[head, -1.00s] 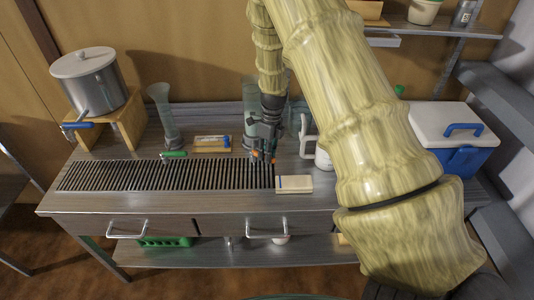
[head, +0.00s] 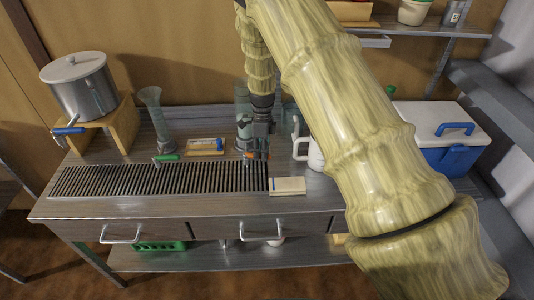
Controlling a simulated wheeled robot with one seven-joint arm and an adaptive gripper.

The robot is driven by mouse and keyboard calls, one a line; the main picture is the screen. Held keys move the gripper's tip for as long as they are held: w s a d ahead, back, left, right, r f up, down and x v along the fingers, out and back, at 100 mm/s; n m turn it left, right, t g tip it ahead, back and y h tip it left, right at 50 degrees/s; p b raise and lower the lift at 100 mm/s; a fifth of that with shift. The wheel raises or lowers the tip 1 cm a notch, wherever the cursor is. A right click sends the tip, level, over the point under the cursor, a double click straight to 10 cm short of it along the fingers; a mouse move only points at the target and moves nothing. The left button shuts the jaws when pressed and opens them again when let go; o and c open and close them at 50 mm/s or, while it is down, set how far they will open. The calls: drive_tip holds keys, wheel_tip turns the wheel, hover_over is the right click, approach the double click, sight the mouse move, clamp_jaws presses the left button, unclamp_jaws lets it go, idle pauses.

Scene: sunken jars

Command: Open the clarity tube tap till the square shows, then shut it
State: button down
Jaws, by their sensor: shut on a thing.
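My gripper (head: 257,154) is at the foot of a clear, upright tube (head: 243,112), above the back right end of the slotted drain. It is shut on a small part there, which looks like the tube's tap; orange shows at the fingertips. The jaws hide most of the tap, so I cannot tell how far it is turned. A second clear tube with a flared top (head: 155,112) stands to the left, with a green-handled tap (head: 166,157) at its foot. No square can be made out inside either tube.
A steel pot (head: 84,90) with a blue-handled tap sits on a wooden stand at left. A small board (head: 206,146) lies between the tubes. A pale block (head: 287,186), a white jug (head: 311,152) and a blue cooler (head: 447,140) are to the right.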

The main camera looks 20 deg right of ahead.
drive_tip(key=c, duration=1.3)
unclamp_jaws()
drive_tip(key=r, duration=0.4)
drive_tip(key=w+d+r, duration=0.1)
drive_tip(key=r, duration=0.3)
drive_tip(key=w+r, duration=0.1)
drive_tip(key=r, duration=0.2)
drive_tip(key=shift+d+r, duration=0.15)
drive_tip(key=shift+r, duration=0.25)
